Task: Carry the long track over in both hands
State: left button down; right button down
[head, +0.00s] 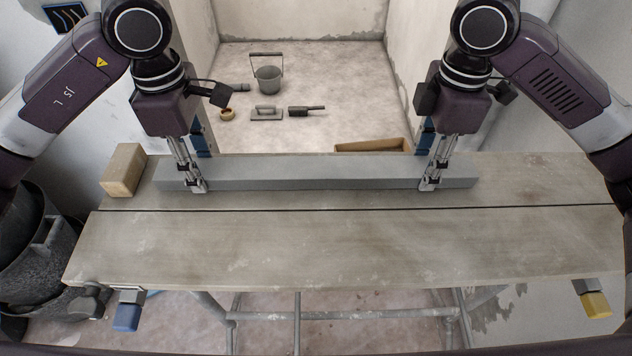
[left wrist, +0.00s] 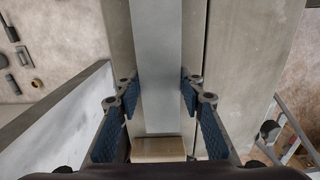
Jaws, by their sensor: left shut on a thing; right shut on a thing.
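The long track (head: 310,170) is a straight grey bar lying left to right along the far plank of the work platform in the head view. My left gripper (head: 195,187) is shut on the track near its left end. My right gripper (head: 432,184) is shut on it near its right end. In the left wrist view the track (left wrist: 156,60) runs between the blue-padded fingers of my left gripper (left wrist: 161,92). Whether the track touches the plank or is slightly raised, I cannot tell.
A wooden block (head: 123,171) stands at the platform's left end. The near plank (head: 340,245) is bare. Beyond the platform, a bucket (head: 268,78), a float (head: 267,114), a brush (head: 306,110) and a tape roll (head: 227,114) are on the floor. Dark buckets (head: 35,250) stand at left.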

pick_arm(q)
jog(key=shift+f, duration=0.45)
pick_arm(e)
jog(key=shift+f, duration=0.45)
pick_arm(q)
jog(key=c, duration=1.3)
grip_release()
jog(key=shift+r, duration=0.2)
pick_arm(e)
jog(key=c, duration=1.3)
grip_release()
jog(key=shift+r, duration=0.2)
pick_arm(q)
jog(key=shift+r, duration=0.1)
pick_arm(e)
jog(key=shift+r, duration=0.5)
pick_arm(q)
notch_tip(320, 180, up, 12)
pick_arm(e)
notch_tip(320, 180, up, 11)
